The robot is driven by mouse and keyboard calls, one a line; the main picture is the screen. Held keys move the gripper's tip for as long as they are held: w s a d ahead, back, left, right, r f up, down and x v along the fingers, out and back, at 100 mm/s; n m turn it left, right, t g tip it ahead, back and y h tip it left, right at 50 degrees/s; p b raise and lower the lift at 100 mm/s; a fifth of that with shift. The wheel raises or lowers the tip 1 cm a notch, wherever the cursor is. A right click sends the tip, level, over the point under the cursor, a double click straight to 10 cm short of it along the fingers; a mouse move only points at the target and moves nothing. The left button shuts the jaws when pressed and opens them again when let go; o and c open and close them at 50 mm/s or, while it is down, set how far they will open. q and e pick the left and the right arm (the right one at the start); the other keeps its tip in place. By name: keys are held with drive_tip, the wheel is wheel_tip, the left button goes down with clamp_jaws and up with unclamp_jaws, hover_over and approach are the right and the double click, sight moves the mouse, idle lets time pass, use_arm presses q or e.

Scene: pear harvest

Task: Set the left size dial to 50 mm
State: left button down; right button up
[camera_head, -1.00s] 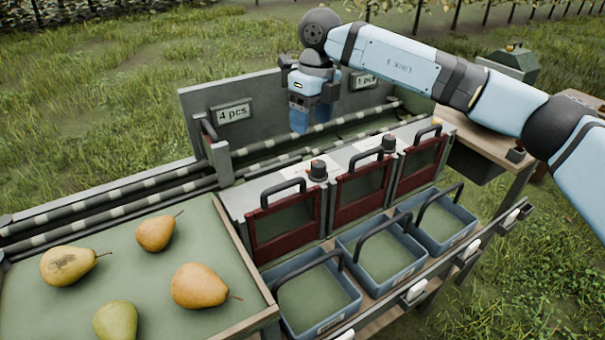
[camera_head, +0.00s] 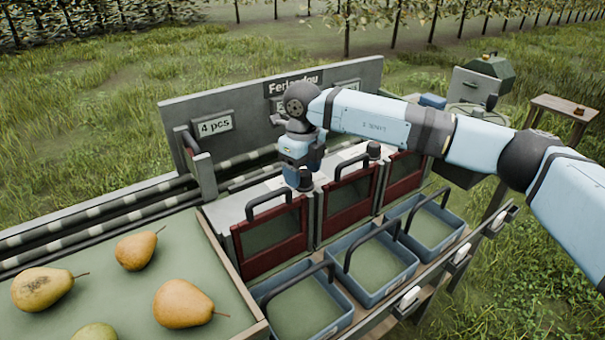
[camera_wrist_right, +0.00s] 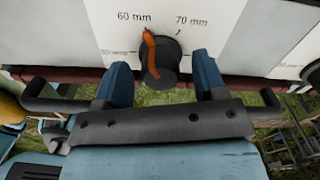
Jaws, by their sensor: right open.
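The left size dial (camera_wrist_right: 165,58) is a dark round knob with an orange pointer on a white panel. In the right wrist view its pointer tilts up and left, its tip just below the "60 mm" mark; "70 mm" is to the right. No 50 mm mark shows. My right gripper (camera_wrist_right: 162,78) is open, one blue finger on each side of the knob, with visible gaps. In the head view my right gripper (camera_head: 303,168) is directly above the left dial (camera_head: 305,184), partly covering it. My left gripper is not in view.
A second dial (camera_head: 374,150) stands further right on the sorter. Red-framed gates (camera_head: 270,238) with dark handles line the front, above blue crates (camera_head: 375,262). Pears (camera_head: 183,303) lie on the green tray (camera_head: 95,265) at left. A signboard (camera_head: 215,100) stands behind.

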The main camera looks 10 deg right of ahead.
drive_tip(key=shift+f, duration=0.25)
drive_tip(key=c, duration=0.9)
drive_tip(key=shift+c, duration=0.2)
drive_tip(key=shift+n, duration=0.3)
drive_tip(key=n, duration=0.5)
drive_tip(key=shift+s+a, duration=0.1)
drive_tip(key=n, duration=0.6)
drive_tip(key=shift+s+b, duration=0.1)
drive_tip(key=shift+b, duration=0.3)
drive_tip(key=shift+n, duration=0.3)
